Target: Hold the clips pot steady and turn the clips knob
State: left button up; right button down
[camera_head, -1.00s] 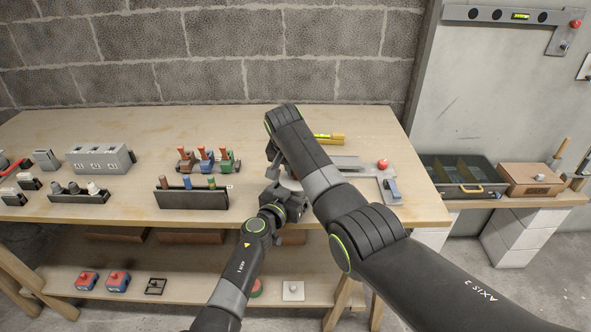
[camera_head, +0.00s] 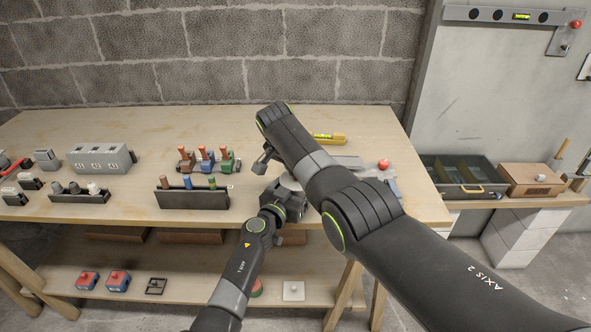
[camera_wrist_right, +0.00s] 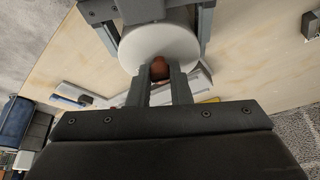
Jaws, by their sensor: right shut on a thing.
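In the right wrist view, a white round pot lid or rim (camera_wrist_right: 160,40) faces my right gripper. A small brown-red knob (camera_wrist_right: 159,68) shows at its edge, between the fingertips. My right gripper (camera_wrist_right: 160,75) is shut on this knob. Grey jaws of my left gripper (camera_wrist_right: 158,10) stand on both sides of the white round part; whether they press on it is not clear. In the head view, my left gripper (camera_head: 288,200) is over the bench's front edge, and my right arm hides the pot, the knob and the right fingertips.
The wooden bench (camera_head: 120,125) carries a dark rack with coloured pegs (camera_head: 192,199), red, blue and green clamps (camera_head: 205,160) and a grey block (camera_head: 100,158) to the left.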

jog(key=c, duration=1.3)
grip_release()
jog(key=v, duration=1.2)
